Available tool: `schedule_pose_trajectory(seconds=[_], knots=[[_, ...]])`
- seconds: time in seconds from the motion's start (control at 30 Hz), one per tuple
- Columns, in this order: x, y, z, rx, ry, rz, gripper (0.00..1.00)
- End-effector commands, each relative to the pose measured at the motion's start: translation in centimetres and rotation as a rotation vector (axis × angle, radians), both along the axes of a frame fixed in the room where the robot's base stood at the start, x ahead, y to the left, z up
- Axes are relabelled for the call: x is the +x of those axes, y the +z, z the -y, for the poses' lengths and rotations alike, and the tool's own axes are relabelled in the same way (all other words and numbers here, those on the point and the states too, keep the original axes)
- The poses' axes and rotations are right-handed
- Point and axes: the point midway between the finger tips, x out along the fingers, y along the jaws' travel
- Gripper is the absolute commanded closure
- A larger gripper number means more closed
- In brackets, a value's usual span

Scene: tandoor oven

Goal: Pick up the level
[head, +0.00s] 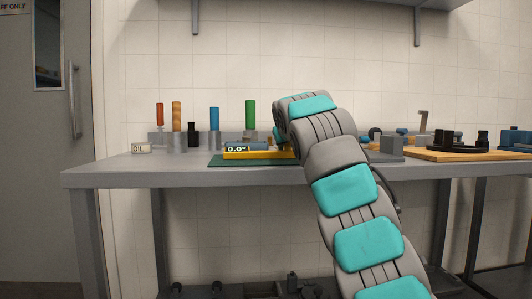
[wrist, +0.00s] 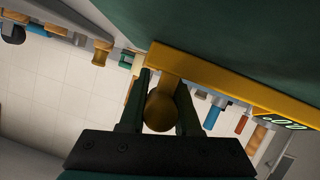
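The level (head: 262,154) is a yellow bar with a dark display reading 0.0°. In the head view it lies flat on a green mat (head: 228,162) on the bench, its right end hidden behind my arm. In the wrist view its yellow edge (wrist: 225,79) runs across the upper right, against the dark green mat (wrist: 235,30). A yellow-brown stem with a rounded end (wrist: 161,112) projects from it between the two dark fingers of my gripper (wrist: 164,80). The fingers flank this part closely; whether they press on it I cannot tell. My gripper is hidden in the head view.
Screwdrivers with red, orange, blue (head: 214,118) and green handles stand behind the level. A label reading OIL (head: 141,148) stands at left. A grey block (head: 391,147) and a wooden board (head: 450,155) with dark parts are at right. Bare bench (head: 180,165) lies left of the mat.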

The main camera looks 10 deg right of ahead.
Motion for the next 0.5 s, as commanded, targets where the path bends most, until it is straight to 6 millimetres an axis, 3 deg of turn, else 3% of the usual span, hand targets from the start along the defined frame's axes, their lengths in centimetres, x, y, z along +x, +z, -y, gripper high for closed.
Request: schedule_pose_trajectory(seconds=[0.03,0.23,0.5], knots=[[0.0,0.0,0.01,0.0,0.0,0.0,0.77],[-0.02,0.01,0.01,0.0,0.0,0.0,1.0],[-0.02,0.0,0.02,0.0,0.0,0.0,1.0]])
